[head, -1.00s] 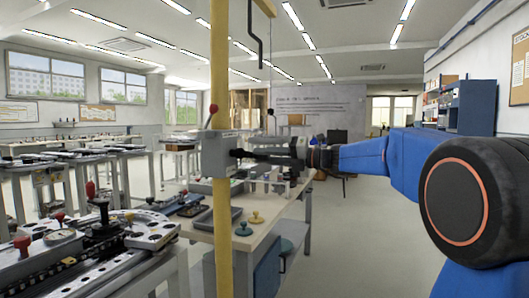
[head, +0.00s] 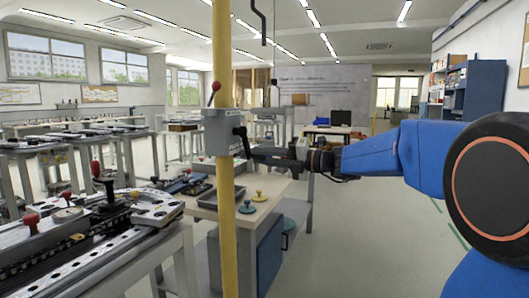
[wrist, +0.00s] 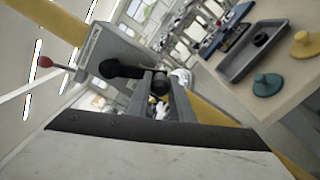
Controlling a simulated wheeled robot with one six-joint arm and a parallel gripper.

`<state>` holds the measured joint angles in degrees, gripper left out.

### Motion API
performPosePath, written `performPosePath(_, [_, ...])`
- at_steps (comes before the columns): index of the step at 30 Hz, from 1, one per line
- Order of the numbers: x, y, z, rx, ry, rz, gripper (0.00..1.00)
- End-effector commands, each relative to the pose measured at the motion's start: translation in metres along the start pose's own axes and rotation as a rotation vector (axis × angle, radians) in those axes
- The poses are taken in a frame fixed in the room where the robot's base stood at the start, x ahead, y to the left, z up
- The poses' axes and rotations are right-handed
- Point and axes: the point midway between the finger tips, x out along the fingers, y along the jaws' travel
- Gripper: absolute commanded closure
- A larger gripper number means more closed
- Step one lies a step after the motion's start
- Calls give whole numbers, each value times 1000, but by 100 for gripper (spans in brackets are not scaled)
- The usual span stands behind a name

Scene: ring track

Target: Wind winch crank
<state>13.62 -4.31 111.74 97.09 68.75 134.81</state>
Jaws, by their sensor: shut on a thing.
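A grey winch box (head: 219,134) is mounted on a yellow post (head: 228,225) in the head view. Its black crank (head: 241,138) is on the box's right side, with the arm slanting down towards my gripper (head: 253,153). In the wrist view the box (wrist: 108,48) is at upper left and the crank arm (wrist: 120,68) runs from it to the right. My gripper (wrist: 160,95) is shut on the crank's handle (wrist: 160,82), whose end shows between the fingers. A lever with a red knob (head: 215,87) rises from the box top.
A bench with a grey tray (head: 194,194) and green and yellow knobbed pieces (head: 258,196) stands behind the post. A machine table (head: 100,225) fills the left. A dark hook (head: 259,20) hangs above. Open floor (head: 370,235) lies to the right.

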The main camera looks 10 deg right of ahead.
Motion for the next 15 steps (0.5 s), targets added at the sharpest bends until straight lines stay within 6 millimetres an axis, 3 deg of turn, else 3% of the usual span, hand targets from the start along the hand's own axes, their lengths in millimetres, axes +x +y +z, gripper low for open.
performPosePath(15, [0,-4,-22,242,1,-7,100])
